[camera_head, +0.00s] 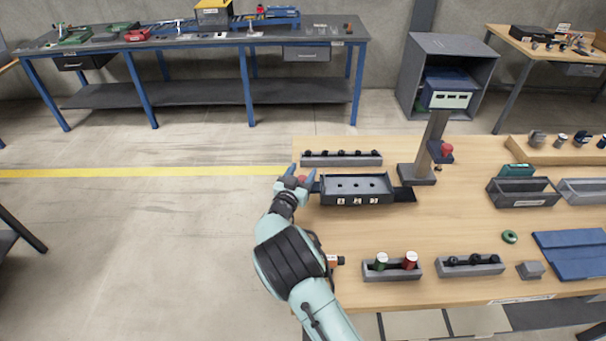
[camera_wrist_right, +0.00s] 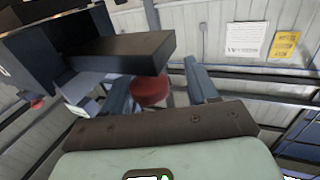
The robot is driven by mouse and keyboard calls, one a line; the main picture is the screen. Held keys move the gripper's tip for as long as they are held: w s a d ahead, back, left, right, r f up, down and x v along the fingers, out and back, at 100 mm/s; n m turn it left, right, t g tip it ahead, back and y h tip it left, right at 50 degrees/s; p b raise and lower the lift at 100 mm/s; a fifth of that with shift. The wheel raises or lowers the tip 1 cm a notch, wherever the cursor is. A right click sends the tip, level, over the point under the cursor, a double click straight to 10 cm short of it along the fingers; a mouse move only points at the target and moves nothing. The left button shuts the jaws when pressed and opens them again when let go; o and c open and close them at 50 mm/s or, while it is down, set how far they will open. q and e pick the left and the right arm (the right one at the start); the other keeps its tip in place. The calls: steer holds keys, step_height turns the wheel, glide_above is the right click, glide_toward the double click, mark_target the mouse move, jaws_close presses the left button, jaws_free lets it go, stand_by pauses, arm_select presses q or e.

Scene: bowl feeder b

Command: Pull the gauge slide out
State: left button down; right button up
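A dark gauge fixture (camera_head: 357,199) with a row of holes and small white labels on its front stands on the wooden table. A red knob (camera_head: 303,179) is at its left end, and a dark flat plate (camera_head: 404,194) sticks out at its right end. The slide itself is hard to tell apart from the fixture. My right gripper (camera_head: 300,174) is at the left end, by the knob. In the right wrist view its two blue fingers (camera_wrist_right: 158,88) are apart, with the red knob (camera_wrist_right: 150,91) between them and a gap on the right side. My left gripper is not in view.
Holders with red and green pieces (camera_head: 392,271) and black pieces (camera_head: 470,266) are in front. Bare table lies between.

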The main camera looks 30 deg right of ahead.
steer(key=shift+f, duration=0.1)
steer(key=shift+s, duration=0.15)
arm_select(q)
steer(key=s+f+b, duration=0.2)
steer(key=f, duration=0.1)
arm_select(e)
steer(key=v, duration=1.3)
steer(key=shift+a, duration=0.15)
